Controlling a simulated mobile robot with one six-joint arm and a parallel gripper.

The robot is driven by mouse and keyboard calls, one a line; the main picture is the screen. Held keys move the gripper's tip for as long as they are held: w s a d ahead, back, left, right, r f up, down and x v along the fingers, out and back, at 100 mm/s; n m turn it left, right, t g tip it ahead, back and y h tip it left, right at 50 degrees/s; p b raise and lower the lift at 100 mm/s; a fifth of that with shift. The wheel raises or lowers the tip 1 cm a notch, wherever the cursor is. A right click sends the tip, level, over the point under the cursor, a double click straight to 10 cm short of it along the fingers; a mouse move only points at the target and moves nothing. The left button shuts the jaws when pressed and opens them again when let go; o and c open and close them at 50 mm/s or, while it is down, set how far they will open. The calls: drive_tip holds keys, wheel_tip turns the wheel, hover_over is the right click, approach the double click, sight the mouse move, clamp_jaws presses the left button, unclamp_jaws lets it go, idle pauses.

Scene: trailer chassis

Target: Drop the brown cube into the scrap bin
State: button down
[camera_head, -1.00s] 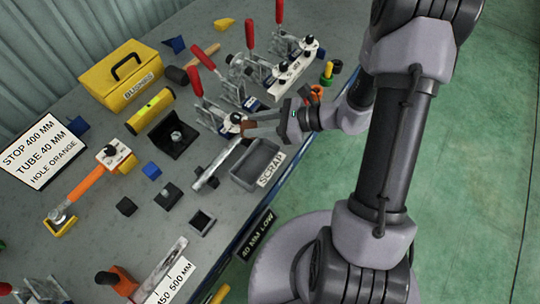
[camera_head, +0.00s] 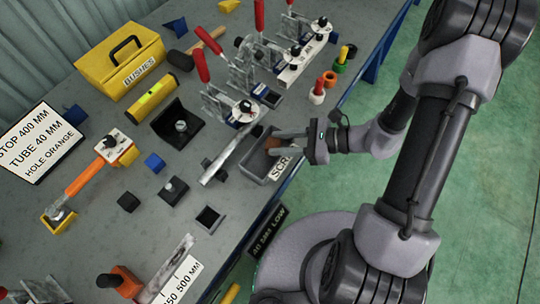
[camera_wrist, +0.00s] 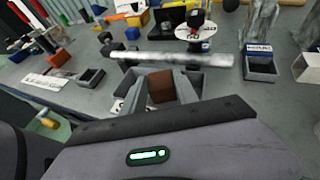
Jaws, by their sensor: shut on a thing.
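The brown cube (camera_wrist: 161,87) is between the two fingers of my gripper (camera_wrist: 161,91) in the wrist view. In the head view my gripper (camera_head: 282,143) reaches in from the right and is shut on the cube, of which a small brown part (camera_head: 271,144) shows. The grey scrap bin (camera_head: 250,165) stands near the table's right edge, with its SCRAP label partly hidden by my gripper. The cube and fingertips appear over the bin's opening; I cannot tell how high above its floor they are.
A metal tube (camera_head: 226,157) lies just left of the bin. Toggle clamps with red handles (camera_head: 201,66) stand behind it. A black angle bracket (camera_head: 178,128), a yellow BUSHES box (camera_head: 120,62) and small dark blocks lie farther left.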

drive_tip(key=shift+r, duration=0.1)
drive_tip(key=c, duration=0.9)
unclamp_jaws()
drive_tip(key=shift+o, duration=0.2)
drive_tip(key=p+v, duration=0.5)
drive_tip(key=v, duration=1.2)
drive_tip(key=shift+d, duration=0.2)
drive_tip(key=s+a+r+n+t+h, duration=0.1)
drive_tip(key=s+a+r+n+h, duration=0.1)
drive_tip(key=r+n, duration=0.3)
drive_tip(key=s+a+r+n+h+b, duration=0.1)
drive_tip(key=s+a+r+n+h, duration=0.1)
drive_tip(key=a+r+n+h, duration=0.3)
drive_tip(key=s+a+r+n+t+h+b, duration=0.1)
drive_tip(key=s+a+r+n+h, duration=0.2)
drive_tip(key=r+n, duration=0.3)
wheel_tip(320, 180, up, 4)
drive_tip(key=shift+a+f+t+h, duration=0.15)
drive_tip(key=shift+a+t+h, duration=0.15)
drive_tip(key=shift+a+h, duration=0.2)
